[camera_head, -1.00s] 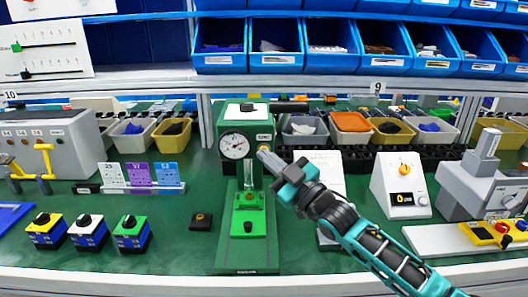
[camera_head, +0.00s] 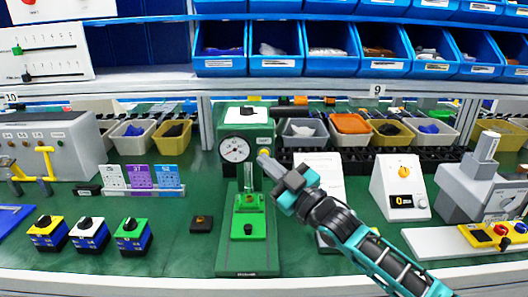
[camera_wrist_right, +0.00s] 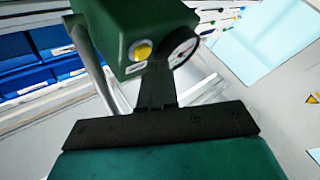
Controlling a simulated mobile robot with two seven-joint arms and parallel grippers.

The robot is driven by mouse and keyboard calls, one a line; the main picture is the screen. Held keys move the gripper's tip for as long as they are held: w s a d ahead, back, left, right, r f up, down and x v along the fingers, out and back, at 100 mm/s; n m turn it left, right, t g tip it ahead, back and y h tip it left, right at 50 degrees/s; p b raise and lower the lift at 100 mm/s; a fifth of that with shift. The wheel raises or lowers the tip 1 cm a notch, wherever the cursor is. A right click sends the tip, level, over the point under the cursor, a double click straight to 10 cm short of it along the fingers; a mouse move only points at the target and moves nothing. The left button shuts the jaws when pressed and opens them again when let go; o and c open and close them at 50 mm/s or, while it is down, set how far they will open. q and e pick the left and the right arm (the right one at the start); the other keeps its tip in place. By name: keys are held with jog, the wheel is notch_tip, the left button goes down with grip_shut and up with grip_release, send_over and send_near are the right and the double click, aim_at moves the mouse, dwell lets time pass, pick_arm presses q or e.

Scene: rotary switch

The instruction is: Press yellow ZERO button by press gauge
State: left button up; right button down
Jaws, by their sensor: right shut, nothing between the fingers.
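The green press (camera_head: 247,262) stands upright in the middle of the bench. Its round white gauge (camera_head: 235,149) is on the front of the head. The yellow button (camera_wrist_right: 141,50) is beside the gauge on the same face, fully visible in the right wrist view, with a small label below it. My right gripper (camera_head: 268,160) reaches in from the lower right, its fingers shut and empty, tips close to the button. In the right wrist view the fingertips (camera_wrist_right: 157,66) appear just below and right of the button. Contact cannot be told. My left gripper is not in view.
Left of the press are a small dark block (camera_head: 201,223) and several coloured switch boxes (camera_head: 130,236). A white angled panel (camera_head: 400,185) and a grey machine (camera_head: 462,185) stand to the right. Bins (camera_head: 350,129) line the back.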

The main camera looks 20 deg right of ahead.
jog(key=shift+s, duration=0.15)
jog(key=s+p, duration=0.1)
jog(key=s+a+p, duration=0.1)
jog(key=s, duration=0.1)
jog(key=s+p, duration=0.1)
jog(key=s, duration=0.1)
jog(key=shift+a, duration=0.25)
dwell(0.7)
